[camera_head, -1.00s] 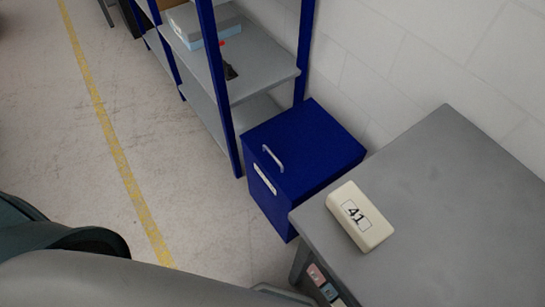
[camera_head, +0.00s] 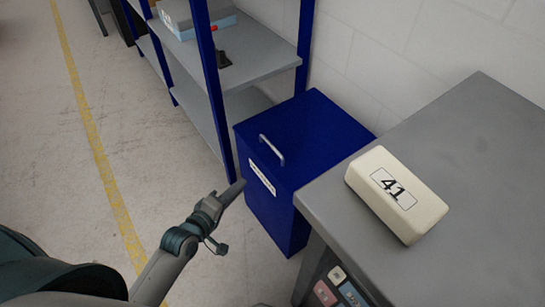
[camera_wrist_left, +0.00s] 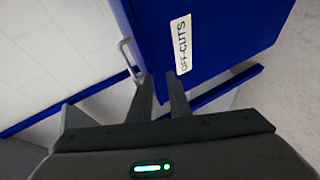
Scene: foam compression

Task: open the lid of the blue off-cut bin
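The blue off-cut bin (camera_head: 285,200) stands on the floor between the shelf and the grey table, its lid (camera_head: 310,125) shut. A light bar handle (camera_head: 272,150) sits on the lid near its front edge. A white label is on the bin's front; in the left wrist view the label (camera_wrist_left: 181,45) reads OFF-CUTS. My left gripper (camera_head: 240,184) is at the bin's front left, near the label and below the handle. In the left wrist view its fingers (camera_wrist_left: 159,80) are apart with nothing between them, and the handle (camera_wrist_left: 129,58) lies just beyond the left finger. My right gripper is not in view.
A grey table (camera_head: 450,150) at the right carries a cream block (camera_head: 398,205) marked 41. A blue-framed shelf (camera_head: 250,55) stands behind the bin on the left. A white wall is behind. The floor (camera_head: 160,130) at the left is clear.

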